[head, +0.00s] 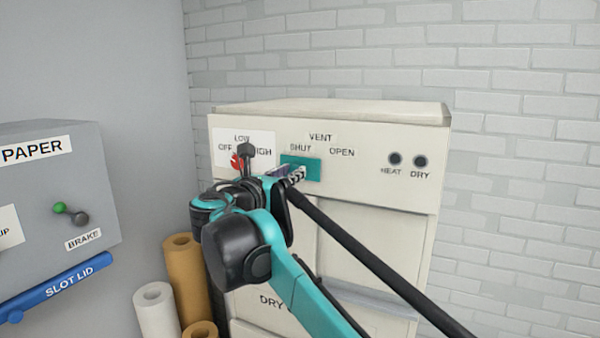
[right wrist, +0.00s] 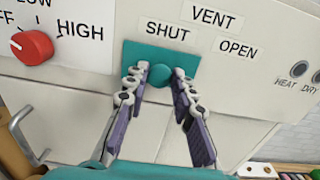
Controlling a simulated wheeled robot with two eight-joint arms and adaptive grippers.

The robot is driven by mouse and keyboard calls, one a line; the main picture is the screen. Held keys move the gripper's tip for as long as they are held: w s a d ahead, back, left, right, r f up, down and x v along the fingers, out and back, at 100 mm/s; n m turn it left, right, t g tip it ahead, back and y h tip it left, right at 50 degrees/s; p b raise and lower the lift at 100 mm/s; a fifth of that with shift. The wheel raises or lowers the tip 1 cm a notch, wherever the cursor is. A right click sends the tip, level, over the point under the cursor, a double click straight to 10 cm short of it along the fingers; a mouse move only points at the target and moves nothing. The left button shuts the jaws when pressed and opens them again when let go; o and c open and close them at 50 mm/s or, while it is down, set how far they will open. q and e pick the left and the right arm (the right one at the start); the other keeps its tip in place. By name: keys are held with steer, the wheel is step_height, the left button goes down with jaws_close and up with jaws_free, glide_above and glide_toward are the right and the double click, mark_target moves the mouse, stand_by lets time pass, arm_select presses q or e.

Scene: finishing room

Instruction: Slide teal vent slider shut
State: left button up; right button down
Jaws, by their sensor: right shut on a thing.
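The teal vent slider (head: 313,167) is on the upper front panel of the cream cabinet, below the SHUT label and left of OPEN. In the right wrist view its teal plate (right wrist: 190,58) has a round teal knob (right wrist: 160,77) in the middle. My right gripper (head: 294,175) is at the slider, with its fingertips (right wrist: 161,73) on either side of the knob, shut on it. The gripper hides the lower left of the plate in the head view. My left gripper is not in view.
A red dial (right wrist: 32,47) marked OFF, LOW and HIGH is left of the slider. HEAT and DRY round fittings (head: 395,159) are at right. A grey PAPER box (head: 50,190) and paper rolls (head: 185,275) stand to the left. The panel under OPEN is clear.

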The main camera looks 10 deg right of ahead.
steer(key=shift+a+r, duration=0.1)
steer(key=c, duration=1.3)
jaws_free()
steer(key=shift+w, duration=0.1)
steer(key=shift+w+a, duration=0.15)
steer(key=v, duration=1.2)
